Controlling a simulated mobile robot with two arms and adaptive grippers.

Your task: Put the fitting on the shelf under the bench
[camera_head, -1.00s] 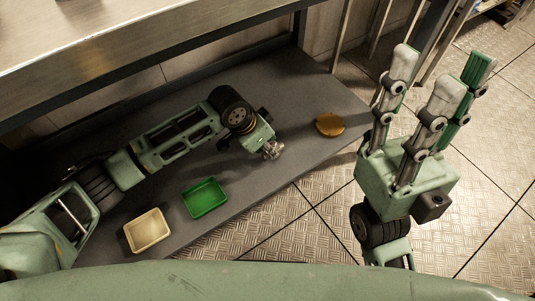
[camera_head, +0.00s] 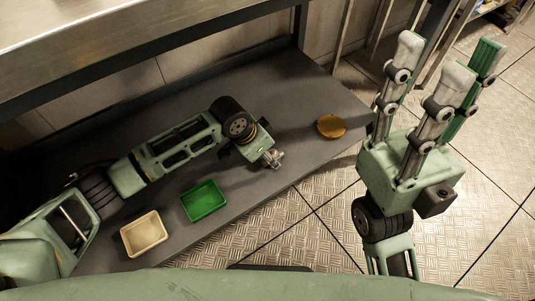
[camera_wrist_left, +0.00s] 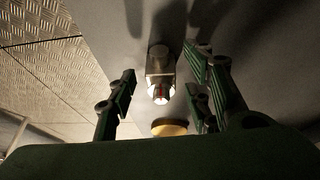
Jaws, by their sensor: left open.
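The metal fitting (camera_wrist_left: 159,70) shows in the left wrist view, over the grey shelf (camera_head: 300,98), with a bright end toward the camera. My left gripper (camera_wrist_left: 158,76) is open, with its fingers on both sides of the fitting and gaps between. In the head view my left gripper (camera_head: 270,158) is low over the shelf near its front edge; I cannot pick out the fitting there. My right gripper (camera_head: 442,72) is open and empty, raised over the floor to the right of the shelf.
On the shelf are a round orange-brown disc (camera_head: 330,126), a green tray (camera_head: 204,201) and a cream tray (camera_head: 144,234) near the front edge. The steel bench top (camera_head: 120,45) is above the shelf. Bench legs stand at the right. The floor in front is clear.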

